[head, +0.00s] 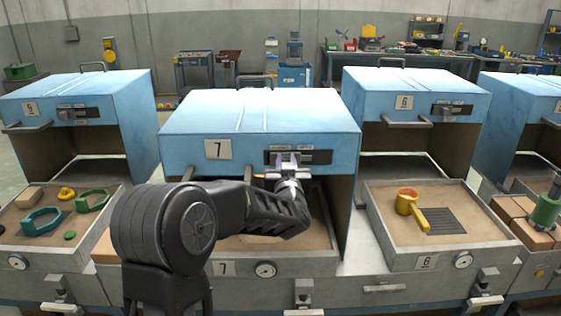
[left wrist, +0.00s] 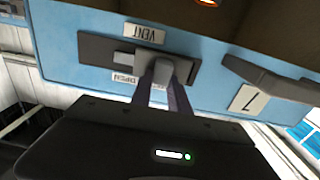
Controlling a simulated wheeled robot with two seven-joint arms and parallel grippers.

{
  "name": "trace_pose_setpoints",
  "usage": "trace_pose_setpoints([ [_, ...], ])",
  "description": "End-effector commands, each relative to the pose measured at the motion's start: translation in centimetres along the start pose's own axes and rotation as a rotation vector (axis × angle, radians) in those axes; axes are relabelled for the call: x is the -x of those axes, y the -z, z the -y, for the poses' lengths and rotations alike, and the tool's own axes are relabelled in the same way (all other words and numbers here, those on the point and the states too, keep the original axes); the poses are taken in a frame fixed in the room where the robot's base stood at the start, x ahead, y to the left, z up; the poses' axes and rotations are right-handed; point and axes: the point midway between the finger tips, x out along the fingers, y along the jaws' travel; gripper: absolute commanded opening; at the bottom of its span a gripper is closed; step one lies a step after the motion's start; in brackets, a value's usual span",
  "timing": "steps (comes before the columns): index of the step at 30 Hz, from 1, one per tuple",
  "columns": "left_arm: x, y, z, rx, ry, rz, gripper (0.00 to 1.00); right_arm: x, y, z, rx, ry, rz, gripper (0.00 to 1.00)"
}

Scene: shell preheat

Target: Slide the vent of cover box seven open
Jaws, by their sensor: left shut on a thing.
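Cover box seven (head: 255,112) is the blue cover in the middle, with a 7 label on its front, standing over a sand tray. Its vent (head: 320,157) is a dark plate with a slider at the right of the front face. My left gripper (head: 288,168) is at this plate and hides part of it. In the left wrist view, which is upside down, the vent plate (left wrist: 100,48) lies between a VENT label and an OPEN label. My left gripper (left wrist: 163,80) is shut on the grey slider knob (left wrist: 180,67). My right gripper is not in view.
Cover box six (head: 410,92) stands to the right over a tray with a yellow ladle (head: 411,205). Another blue cover (head: 80,95) stands to the left. The handle bar of box seven (left wrist: 270,78) sticks out beside the vent in the left wrist view.

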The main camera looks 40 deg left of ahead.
Motion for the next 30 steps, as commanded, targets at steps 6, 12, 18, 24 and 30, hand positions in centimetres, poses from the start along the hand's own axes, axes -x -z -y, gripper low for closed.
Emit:
trace_pose_setpoints([
  [6,0.1,0.1,-5.0,0.000,-0.007,0.001,0.00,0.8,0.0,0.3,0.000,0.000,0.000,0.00],
  [12,0.1,0.1,-6.1,0.002,-0.005,-0.001,0.00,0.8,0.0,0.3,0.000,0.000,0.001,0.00],
  [18,0.1,0.1,-6.2,0.002,-0.008,0.000,0.23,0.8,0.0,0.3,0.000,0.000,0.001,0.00],
  [24,0.1,0.1,-6.1,0.002,-0.007,0.000,0.39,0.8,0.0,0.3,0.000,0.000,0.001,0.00],
  [30,0.1,0.1,-6.0,0.001,-0.004,0.000,0.44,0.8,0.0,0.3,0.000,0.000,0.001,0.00],
])
